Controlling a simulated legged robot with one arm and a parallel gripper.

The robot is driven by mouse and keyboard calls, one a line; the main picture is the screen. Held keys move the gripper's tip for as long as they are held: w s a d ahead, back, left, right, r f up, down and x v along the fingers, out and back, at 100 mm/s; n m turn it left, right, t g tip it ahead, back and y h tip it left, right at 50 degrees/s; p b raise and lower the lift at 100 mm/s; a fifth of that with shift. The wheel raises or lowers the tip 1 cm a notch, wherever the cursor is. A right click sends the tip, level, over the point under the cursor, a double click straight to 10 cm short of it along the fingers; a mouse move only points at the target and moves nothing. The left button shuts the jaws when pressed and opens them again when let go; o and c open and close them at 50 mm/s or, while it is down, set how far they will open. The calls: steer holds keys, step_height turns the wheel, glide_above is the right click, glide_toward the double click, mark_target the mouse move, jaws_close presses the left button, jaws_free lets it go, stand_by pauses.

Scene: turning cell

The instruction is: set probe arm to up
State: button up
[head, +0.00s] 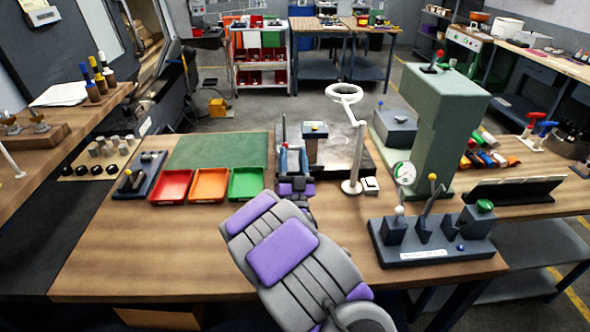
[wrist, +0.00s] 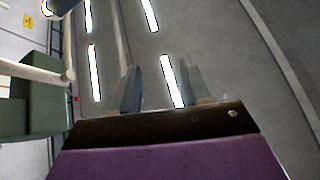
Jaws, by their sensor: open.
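I cannot make out for sure which part is the probe arm.
A white ring lamp (head: 356,150) stands right of my gripper. A dark block with a yellow top (head: 314,146) is close by. A tall green machine (head: 438,125) rises behind the control base. Red (head: 171,186), orange (head: 209,185) and green (head: 246,184) trays lie left.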

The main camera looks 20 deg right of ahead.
steer(key=s, duration=0.2)
steer(key=shift+s+a+r, duration=0.1)
steer(key=shift+s, duration=0.25)
steer(key=d+f+m+g+h, duration=0.2)
steer(key=d+f+m+g, duration=0.25)
steer(key=g, duration=0.35)
steer(key=s+a+f+n+g+y, duration=0.2)
steer(key=s+f+g+y, duration=0.1)
steer(key=s+f+g, duration=0.15)
steer(key=s+a+n+g+y, duration=0.2)
steer(key=s+a+g, duration=0.15)
steer(key=s, duration=0.65)
steer(key=s+a+n+g+y, duration=0.2)
steer(key=s+a+g, duration=0.15)
steer(key=s, duration=0.65)
steer(key=s+r+n+g, duration=0.1)
steer(key=s+n+g, duration=0.1)
steer(key=s, duration=0.8)
steer(key=s+r+n+g, duration=0.1)
steer(key=s+g, duration=0.4)
steer(key=s, duration=0.5)
steer(key=shift+s+d+r+n, duration=0.2)
steer(key=shift+d+r+n, duration=0.2)
steer(key=shift+d+n, duration=0.05)
